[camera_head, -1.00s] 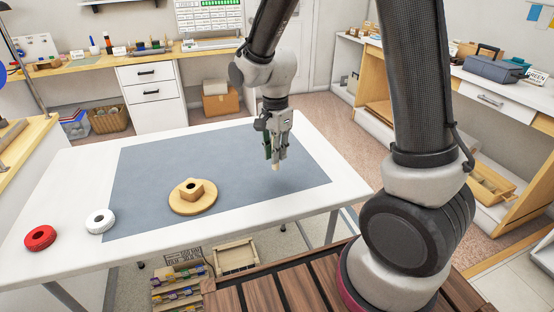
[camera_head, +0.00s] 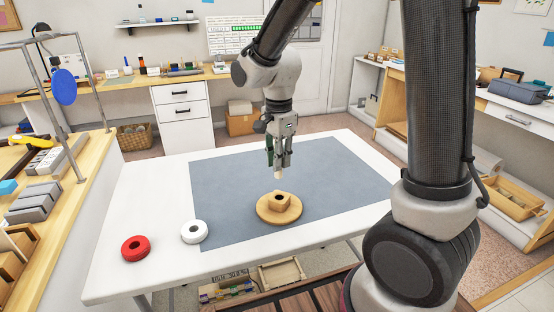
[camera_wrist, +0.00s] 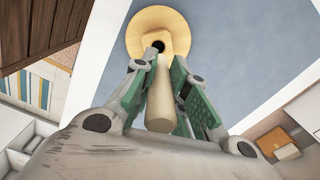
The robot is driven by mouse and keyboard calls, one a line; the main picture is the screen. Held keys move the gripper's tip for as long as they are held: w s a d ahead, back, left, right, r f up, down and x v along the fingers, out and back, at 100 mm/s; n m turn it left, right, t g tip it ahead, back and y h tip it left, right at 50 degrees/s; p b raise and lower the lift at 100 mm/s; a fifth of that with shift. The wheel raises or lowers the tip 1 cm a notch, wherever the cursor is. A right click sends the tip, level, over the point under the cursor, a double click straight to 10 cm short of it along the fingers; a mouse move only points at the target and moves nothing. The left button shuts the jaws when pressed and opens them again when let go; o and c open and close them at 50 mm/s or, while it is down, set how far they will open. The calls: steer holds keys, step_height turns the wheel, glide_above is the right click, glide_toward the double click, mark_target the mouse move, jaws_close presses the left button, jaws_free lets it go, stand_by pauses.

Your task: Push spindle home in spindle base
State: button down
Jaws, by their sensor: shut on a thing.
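The spindle base (camera_head: 268,213) is a round wooden disc with a raised block and a dark hole in its top, lying on the grey mat. It also shows at the top of the wrist view (camera_wrist: 140,27). My gripper (camera_head: 279,160) is shut on the spindle (camera_wrist: 159,95), a pale wooden rod between the green-lined fingers. The rod's lower tip shows below the fingers in the head view. The spindle is above the base and apart from it. In the wrist view the rod's far end points towards the hole (camera_wrist: 158,46).
A white ring (camera_head: 194,232) and a red ring (camera_head: 135,248) lie at the left of the white table (camera_head: 120,215). The grey mat (camera_head: 340,185) is clear around the base. A wooden bench (camera_head: 75,180) with tools stands at the left.

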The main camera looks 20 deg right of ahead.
mark_target(280, 177)
steer(key=shift+s+d, duration=0.1)
stand_by(0.3)
steer(key=shift+f, duration=3.05)
steer(key=shift+f, duration=0.3)
steer(key=shift+f, duration=0.35)
steer(key=shift+f, duration=1.3)
stand_by(1.1)
steer(key=shift+s+f, duration=0.1)
stand_by(0.7)
steer(key=c, duration=0.9)
jaws_free()
